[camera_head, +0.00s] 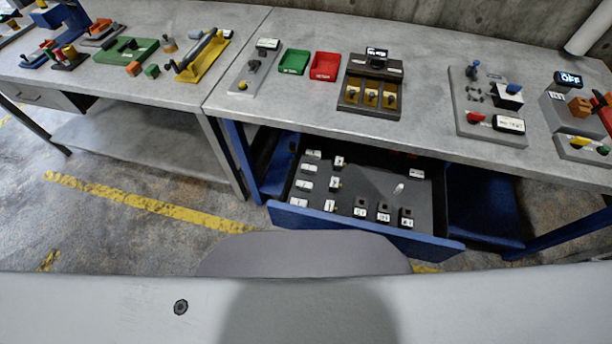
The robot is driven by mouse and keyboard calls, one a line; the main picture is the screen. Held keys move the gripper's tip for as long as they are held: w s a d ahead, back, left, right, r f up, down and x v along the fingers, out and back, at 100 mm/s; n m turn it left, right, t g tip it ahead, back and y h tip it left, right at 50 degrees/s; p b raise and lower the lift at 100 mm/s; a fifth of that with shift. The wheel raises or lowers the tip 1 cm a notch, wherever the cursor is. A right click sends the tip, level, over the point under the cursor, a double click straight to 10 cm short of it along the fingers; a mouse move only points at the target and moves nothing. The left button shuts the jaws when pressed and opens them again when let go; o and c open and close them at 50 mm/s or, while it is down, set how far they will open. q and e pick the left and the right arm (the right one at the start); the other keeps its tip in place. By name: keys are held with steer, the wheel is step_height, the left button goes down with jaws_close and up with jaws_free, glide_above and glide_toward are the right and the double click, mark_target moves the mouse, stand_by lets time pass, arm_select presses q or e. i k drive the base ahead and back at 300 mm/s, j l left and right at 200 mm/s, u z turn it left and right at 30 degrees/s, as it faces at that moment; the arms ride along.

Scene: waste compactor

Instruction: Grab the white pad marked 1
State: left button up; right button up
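The open drawer (345,236) under the right-hand bench has a dark insert with several small white pads or labels. A left column of white pads includes a top one (312,154) and a bottom one (298,202). Beside it are small pieces with white faces, one near the top (338,161). Three dark blocks with white fronts, such as the middle one (384,212), stand near the front. A small pale upright piece (398,189) stands at the right. The marks are too small to read, so I cannot tell which is 1. Neither gripper is in view.
The grey bench top (430,60) carries a green tray (294,62), a red tray (325,66), a dark fixture with yellow slots (372,88) and switch panels (487,105) at the right. Another bench (150,95) with coloured parts is at the left.

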mark_target(310, 170)
steer(key=k+l, duration=0.2)
steer(key=k+l+z, duration=0.15)
steer(key=l, duration=0.3)
steer(key=k+l, duration=0.25)
steer(key=k+l+z, duration=0.1)
steer(key=l, duration=0.35)
steer(key=k+l+z, duration=0.1)
steer(key=k+l, duration=0.15)
steer(key=l, duration=0.1)
